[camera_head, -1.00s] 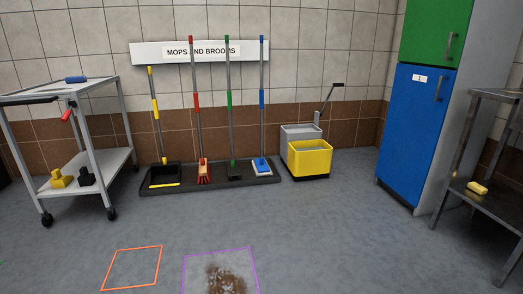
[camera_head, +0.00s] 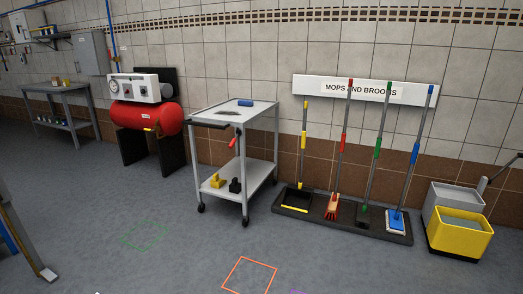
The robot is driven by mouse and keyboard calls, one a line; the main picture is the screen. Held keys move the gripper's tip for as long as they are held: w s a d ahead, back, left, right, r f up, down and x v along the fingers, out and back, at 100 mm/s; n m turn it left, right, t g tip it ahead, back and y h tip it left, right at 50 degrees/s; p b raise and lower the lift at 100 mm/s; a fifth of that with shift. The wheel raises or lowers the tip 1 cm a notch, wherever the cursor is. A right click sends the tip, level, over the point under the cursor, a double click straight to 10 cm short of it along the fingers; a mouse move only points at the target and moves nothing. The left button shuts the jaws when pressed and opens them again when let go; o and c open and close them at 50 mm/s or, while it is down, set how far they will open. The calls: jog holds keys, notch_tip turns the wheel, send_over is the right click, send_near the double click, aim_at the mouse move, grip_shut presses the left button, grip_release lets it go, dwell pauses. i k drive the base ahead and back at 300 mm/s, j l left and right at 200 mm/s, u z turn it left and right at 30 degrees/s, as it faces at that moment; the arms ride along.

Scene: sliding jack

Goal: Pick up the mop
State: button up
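Cleaning tools stand upright in a dark floor tray (camera_head: 376,230) against the wall, under a "MOPS AND BROOMS" sign. The blue-handled tool (camera_head: 412,150) at the right end has a flat blue and white head and looks like the mop. Beside it stand a green-handled tool (camera_head: 379,150), a red-handled broom (camera_head: 342,145) with red bristles, and a yellow-handled dustpan (camera_head: 300,196). My gripper is not in view.
A wheeled grey cart (camera_head: 232,160) stands left of the tray. A yellow and grey mop bucket (camera_head: 459,237) stands to its right. A red compressor (camera_head: 148,118) and a table (camera_head: 62,87) are further left. The floor in front is largely clear, with coloured outlines (camera_head: 249,275).

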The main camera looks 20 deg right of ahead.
aim_at(394, 220)
jog(key=i+l, duration=0.2)
jog(key=l, duration=0.15)
jog(key=i+l, duration=0.15)
jog(key=l, duration=0.2)
jog(key=i+l+u, duration=0.1)
jog(key=l, duration=0.25)
jog(key=i+l, duration=0.45)
jog(key=l, duration=0.3)
jog(key=i+l, duration=0.2)
jog(key=l, duration=0.15)
jog(key=i+l, duration=0.2)
jog(key=l, duration=0.15)
jog(key=i+l+u, duration=0.1)
jog(key=i+l, duration=0.35)
jog(key=l, duration=0.3)
jog(key=i+l, duration=0.2)
jog(key=l, duration=0.15)
jog(key=i+l+u, duration=0.1)
jog(key=l, duration=0.25)
jog(key=i+l, duration=0.25)
jog(key=l, duration=0.15)
jog(key=i+l+u, duration=0.1)
jog(key=l, duration=0.3)
jog(key=i, duration=0.1)
